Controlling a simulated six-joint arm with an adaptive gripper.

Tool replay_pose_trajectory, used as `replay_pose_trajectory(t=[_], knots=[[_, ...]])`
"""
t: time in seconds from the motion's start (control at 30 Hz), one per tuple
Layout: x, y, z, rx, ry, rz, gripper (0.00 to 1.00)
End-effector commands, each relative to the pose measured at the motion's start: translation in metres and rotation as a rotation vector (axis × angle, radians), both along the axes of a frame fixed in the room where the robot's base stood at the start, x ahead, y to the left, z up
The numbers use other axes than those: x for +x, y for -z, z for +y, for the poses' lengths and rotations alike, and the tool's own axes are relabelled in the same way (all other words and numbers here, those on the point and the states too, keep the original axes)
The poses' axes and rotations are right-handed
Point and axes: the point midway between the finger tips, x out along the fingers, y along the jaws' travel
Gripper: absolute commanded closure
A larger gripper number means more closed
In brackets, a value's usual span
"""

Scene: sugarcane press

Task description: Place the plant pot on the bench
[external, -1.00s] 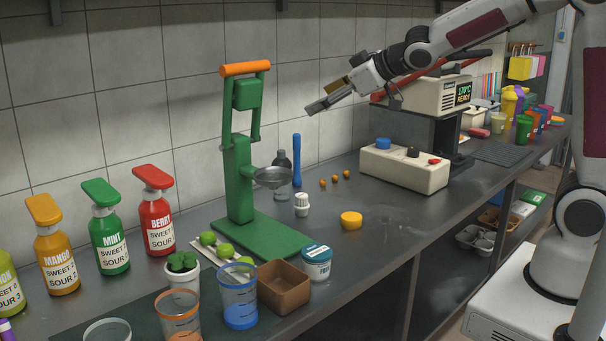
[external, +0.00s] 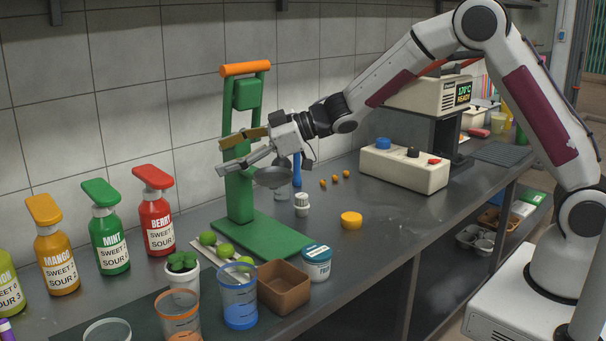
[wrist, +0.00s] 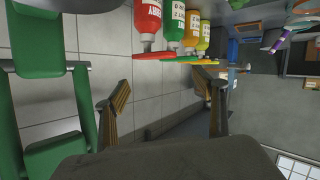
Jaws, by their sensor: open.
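The plant pot (external: 183,277) is a small white pot with a green plant. It stands upright on the bench (external: 350,255) near the front left, behind a cup with orange liquid and left of a cup with blue liquid. My gripper (external: 220,156) is open and empty. It is in the air in front of the green press (external: 238,180), above and to the right of the pot. In the wrist view the open fingers (wrist: 165,112) show with nothing between them. I cannot make out the pot in the wrist view.
Mango, mint (external: 108,235) and berry bottles line the wall. Limes (external: 225,249), the blue cup (external: 238,300), a brown box (external: 284,288) and a white tub (external: 317,263) crowd around the pot. Bench space right of the yellow lid (external: 351,220) is clear.

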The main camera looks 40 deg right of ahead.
Motion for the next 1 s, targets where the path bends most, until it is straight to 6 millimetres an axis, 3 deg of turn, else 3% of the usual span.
replay_pose_trajectory(t=[0.3, 0.5, 0.77, 1.0], knots=[[-0.028, 0.061, 0.074, 0.072, -0.239, 0.041, 0.30], [-0.052, 0.102, 0.104, 0.115, -0.368, 0.086, 0.30], [-0.068, 0.149, 0.106, 0.137, -0.451, 0.150, 0.30], [-0.071, 0.163, 0.102, 0.143, -0.468, 0.171, 0.30]])
